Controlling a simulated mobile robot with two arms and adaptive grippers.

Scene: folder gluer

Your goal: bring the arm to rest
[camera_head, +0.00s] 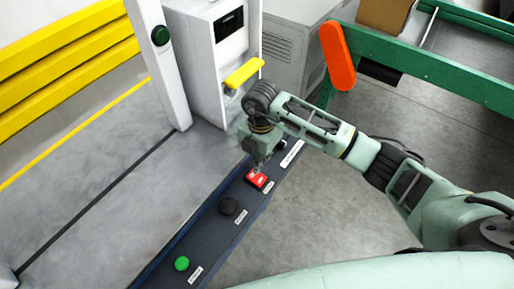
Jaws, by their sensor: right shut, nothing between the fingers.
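My right arm comes in from the right edge of the head view and bends down over a dark control panel (213,238). My right gripper (256,165) is shut with nothing in it. Its tips point down just above a red button (258,180) on the panel; I cannot tell whether they touch it. The gripper hides part of the panel behind it. My left gripper is not in view.
The panel also carries a black button (229,206) and a green button (182,263). Behind stand a white machine cabinet with a yellow handle (244,73), an orange part (337,55) and a green rail (430,65). A yellow barrier (60,50) is at left. Grey floor is clear.

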